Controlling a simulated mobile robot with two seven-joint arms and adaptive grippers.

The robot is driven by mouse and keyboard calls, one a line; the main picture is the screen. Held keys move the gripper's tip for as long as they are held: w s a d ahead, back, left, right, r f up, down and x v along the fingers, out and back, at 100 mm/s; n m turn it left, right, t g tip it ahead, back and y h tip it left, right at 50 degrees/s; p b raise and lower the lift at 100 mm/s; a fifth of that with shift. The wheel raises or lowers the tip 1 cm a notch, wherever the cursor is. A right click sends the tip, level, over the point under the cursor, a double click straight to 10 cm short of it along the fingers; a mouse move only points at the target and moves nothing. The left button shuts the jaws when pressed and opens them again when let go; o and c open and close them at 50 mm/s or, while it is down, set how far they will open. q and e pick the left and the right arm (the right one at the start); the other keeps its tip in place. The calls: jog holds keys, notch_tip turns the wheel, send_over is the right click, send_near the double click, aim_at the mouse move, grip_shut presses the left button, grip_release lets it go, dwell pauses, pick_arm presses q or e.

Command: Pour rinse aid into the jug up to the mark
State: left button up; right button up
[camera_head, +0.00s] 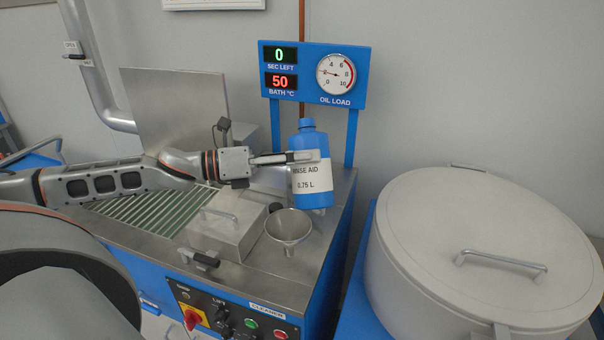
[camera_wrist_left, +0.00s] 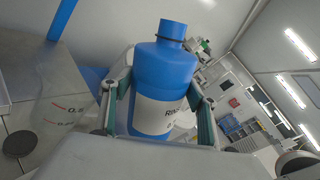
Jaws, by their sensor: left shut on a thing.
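The blue rinse aid bottle (camera_head: 311,167), with a white label reading 0.75 L, is held by my left gripper (camera_head: 306,158) above the blue machine's steel top. The bottle is close to upright, with its neck at the top. In the left wrist view the bottle (camera_wrist_left: 163,76) stands between the two fingers, which are closed on its sides. A clear vessel with red marks, apparently the jug (camera_wrist_left: 62,95), shows at the left of that view, apart from the bottle. Its liquid level cannot be told. I cannot make out the jug clearly in the head view. My right gripper is not in view.
A steel funnel (camera_head: 288,226) sits on the machine top, below the bottle. Beside it is a lidded steel box (camera_head: 226,222). A blue gauge panel (camera_head: 314,73) stands behind. A large lidded drum (camera_head: 475,240) fills the right side.

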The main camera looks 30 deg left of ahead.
pick_arm(q)
jog(key=shift+w, duration=0.1)
dwell(0.3)
jog(key=shift+n+b, duration=0.35)
jog(key=shift+n, duration=0.05)
jog(key=shift+f+n, duration=0.15)
jog(key=shift+n, duration=0.25)
jog(key=shift+f+n, duration=0.1)
jog(key=shift+n, duration=0.2)
jog(key=shift+d, duration=0.1)
dwell(0.4)
